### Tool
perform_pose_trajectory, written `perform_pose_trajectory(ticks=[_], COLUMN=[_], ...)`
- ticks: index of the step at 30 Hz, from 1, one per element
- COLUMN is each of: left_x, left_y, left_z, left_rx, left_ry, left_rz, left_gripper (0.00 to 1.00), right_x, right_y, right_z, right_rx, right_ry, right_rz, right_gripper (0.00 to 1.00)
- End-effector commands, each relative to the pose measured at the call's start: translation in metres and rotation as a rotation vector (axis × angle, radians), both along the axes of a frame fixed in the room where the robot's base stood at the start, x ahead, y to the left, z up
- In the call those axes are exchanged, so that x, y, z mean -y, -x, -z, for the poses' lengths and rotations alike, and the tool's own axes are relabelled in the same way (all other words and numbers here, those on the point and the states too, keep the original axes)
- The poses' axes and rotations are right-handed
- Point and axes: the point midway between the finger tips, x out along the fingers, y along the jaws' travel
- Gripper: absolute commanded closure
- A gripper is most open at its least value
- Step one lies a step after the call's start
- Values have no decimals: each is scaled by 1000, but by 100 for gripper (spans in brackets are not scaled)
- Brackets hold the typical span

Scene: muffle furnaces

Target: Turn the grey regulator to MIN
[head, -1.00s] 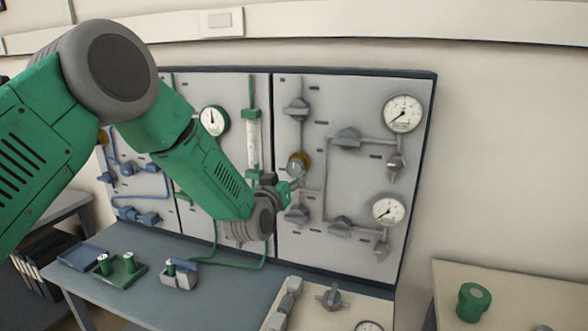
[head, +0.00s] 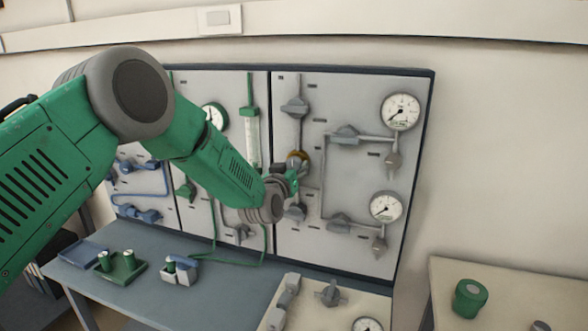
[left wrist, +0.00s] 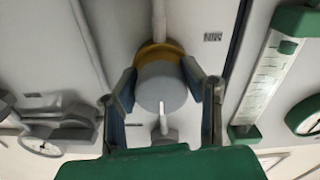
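The grey regulator is a round grey knob (left wrist: 160,86) with a yellow-gold collar on the right-hand grey panel. In the head view the regulator (head: 299,156) is partly hidden behind my left gripper (head: 290,178). In the left wrist view my left gripper (left wrist: 161,82) has its two fingers apart, one on each side of the knob. The fingertips are close to the knob's sides; I cannot tell whether they touch it. A pale mark shows below the knob, and a small label beside the collar is unreadable. My right gripper is not in view.
Grey valve handles (head: 294,108) sit above and below the regulator. Two gauges (head: 400,111) are at the panel's right. A green-ended flow tube (head: 252,125) stands to the left. The blue-grey bench (head: 225,290) carries small green and grey parts.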

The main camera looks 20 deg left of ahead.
Motion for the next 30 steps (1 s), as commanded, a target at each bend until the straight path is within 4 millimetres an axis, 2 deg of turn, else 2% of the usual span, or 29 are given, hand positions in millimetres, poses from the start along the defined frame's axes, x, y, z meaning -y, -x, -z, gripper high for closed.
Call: perform_pose_trajectory(ticks=[11,30], left_x=[-2,0], left_y=[0,0], left_z=[2,4], left_rx=[-4,-24], left_ry=[84,645], left_rz=[-4,-5], left_gripper=[91,91], right_x=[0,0], right_y=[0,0], right_z=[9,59], right_rx=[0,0], right_ry=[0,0], right_rz=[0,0], right_gripper=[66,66])
